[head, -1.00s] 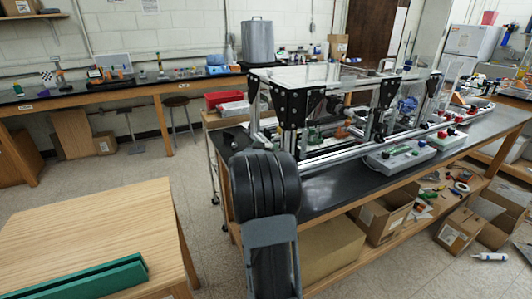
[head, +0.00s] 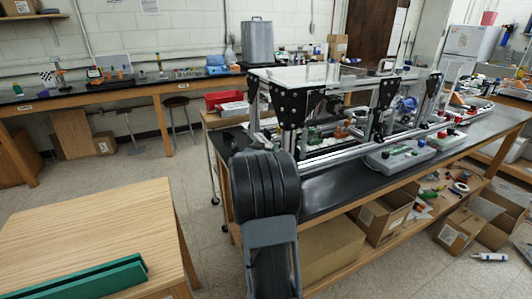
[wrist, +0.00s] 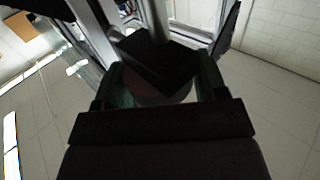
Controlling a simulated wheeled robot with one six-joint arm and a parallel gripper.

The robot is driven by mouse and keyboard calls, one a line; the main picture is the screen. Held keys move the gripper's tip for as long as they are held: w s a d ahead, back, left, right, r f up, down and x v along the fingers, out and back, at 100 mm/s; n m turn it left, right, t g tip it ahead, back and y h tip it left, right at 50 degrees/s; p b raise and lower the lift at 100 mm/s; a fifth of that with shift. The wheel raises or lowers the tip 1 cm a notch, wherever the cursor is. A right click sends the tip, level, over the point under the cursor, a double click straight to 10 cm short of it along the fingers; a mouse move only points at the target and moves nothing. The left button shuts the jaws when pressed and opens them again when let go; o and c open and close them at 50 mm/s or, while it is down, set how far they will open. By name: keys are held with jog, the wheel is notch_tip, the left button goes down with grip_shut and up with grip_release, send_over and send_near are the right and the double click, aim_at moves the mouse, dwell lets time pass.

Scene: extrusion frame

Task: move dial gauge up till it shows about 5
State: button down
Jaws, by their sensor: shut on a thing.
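In the wrist view my gripper (wrist: 163,78) is shut on a dark, blocky thing (wrist: 152,57), with one green-tinted finger on each side of it. A rounded, dull reddish part shows below the block, between the fingers. It appears to be the dial gauge, but its face and needle cannot be read in either view. A bright metal bar of the extrusion frame rises just beyond the held thing. In the head view the extrusion frame (head: 340,157) stands on the black bench, and my own arm hides the gripper.
The frame has a clear top plate (head: 345,76) and black corner brackets (head: 291,106). Grey boxes with coloured knobs (head: 392,155) stand on the black bench (head: 335,193) at its right. A wooden table (head: 95,225) holds a green channel (head: 85,280) at lower left. Open floor lies between.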

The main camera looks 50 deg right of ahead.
jog(key=c, duration=0.5)
grip_release()
jog(key=o, duration=0.4)
jog(key=shift+f, duration=0.15)
jog(key=shift+a, duration=0.1)
jog(key=v, duration=1.3)
jog(key=shift+a+b, duration=0.35)
jog(key=shift+b, duration=0.05)
jog(key=shift+s, duration=0.15)
